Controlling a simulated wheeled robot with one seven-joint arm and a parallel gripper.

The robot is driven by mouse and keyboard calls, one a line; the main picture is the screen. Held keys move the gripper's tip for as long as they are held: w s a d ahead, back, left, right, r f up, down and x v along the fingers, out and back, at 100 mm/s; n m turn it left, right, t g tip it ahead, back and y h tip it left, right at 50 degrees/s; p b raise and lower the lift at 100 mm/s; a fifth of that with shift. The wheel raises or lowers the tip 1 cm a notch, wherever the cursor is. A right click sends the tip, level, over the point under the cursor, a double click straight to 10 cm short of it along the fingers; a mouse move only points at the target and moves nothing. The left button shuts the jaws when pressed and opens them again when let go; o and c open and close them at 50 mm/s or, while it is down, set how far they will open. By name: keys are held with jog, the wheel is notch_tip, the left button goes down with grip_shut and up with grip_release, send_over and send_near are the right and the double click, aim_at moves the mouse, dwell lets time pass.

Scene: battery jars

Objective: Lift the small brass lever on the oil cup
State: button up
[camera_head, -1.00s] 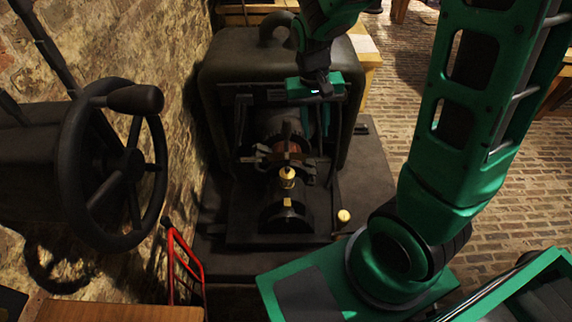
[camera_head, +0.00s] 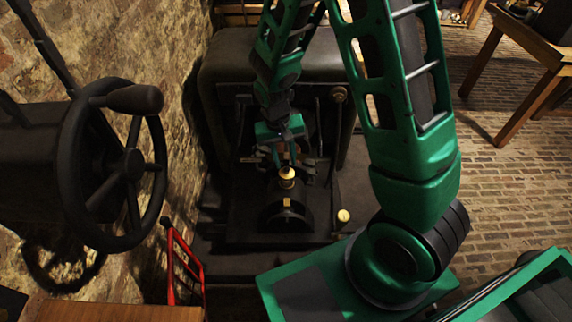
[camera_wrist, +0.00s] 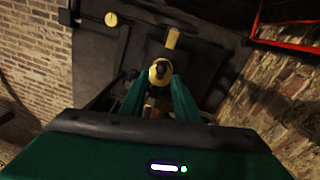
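The brass oil cup (camera_head: 287,173) stands upright on the dark machine in front of my gripper. In the wrist view the oil cup (camera_wrist: 160,72) shows from above with a dark spot at its centre; I cannot make out its small lever as a separate part. My gripper (camera_head: 283,156) is just behind the cup in the head view, fingers downward. In the wrist view the two green fingers of my gripper (camera_wrist: 158,82) are apart, their tips to either side of the cup's near edge. I cannot tell whether they touch it.
A brass block (camera_head: 287,202) sits on the machine in front of the cup, and a round brass knob (camera_head: 343,215) stands to the right. A large black handwheel (camera_head: 125,165) is at left by the brick wall. A red frame (camera_head: 183,258) stands below it.

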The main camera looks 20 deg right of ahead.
jog(key=shift+s+d+f, duration=0.1)
jog(key=shift+d+f, duration=0.1)
jog(key=shift+f, duration=1.55)
grip_shut()
jog(key=shift+w+d+g, duration=0.15)
jog(key=shift+w+g, duration=0.15)
jog(key=shift+g, duration=0.1)
jog(key=shift+r+y, duration=0.1)
jog(key=shift+y, duration=0.2)
jog(key=shift+s, duration=0.15)
grip_release()
